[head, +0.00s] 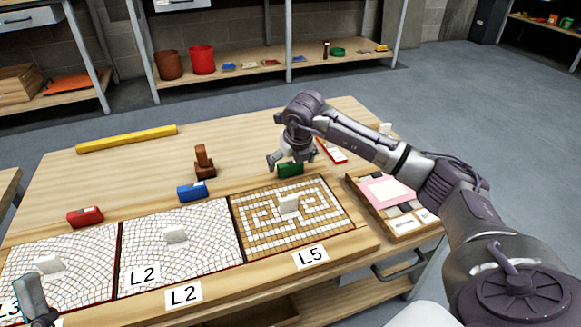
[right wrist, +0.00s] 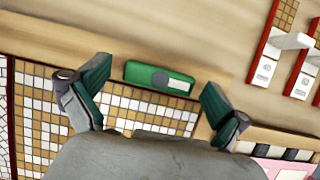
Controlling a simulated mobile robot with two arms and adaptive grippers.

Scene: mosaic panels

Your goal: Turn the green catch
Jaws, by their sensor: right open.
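The green catch (head: 290,169) sits at the back edge of the brown-and-white mosaic panel (head: 250,240) labelled L5. In the right wrist view the green catch (right wrist: 135,70) is a green block with a grey round pivot and a pale strip, lying lengthwise along the panel edge. My right gripper (head: 291,158) is open above the catch. In the right wrist view its fingers (right wrist: 157,88) are spread on either side of the catch, apart from it. Part of what looks like my left gripper (head: 36,300) shows at the lower left; its jaws are unclear.
A blue catch (head: 192,190) and a red catch (head: 85,217) sit behind the two white mosaic panels. A brown stamp-like block (head: 204,163), a yellow bar (head: 127,139) and a tray (head: 407,231) are also on the table.

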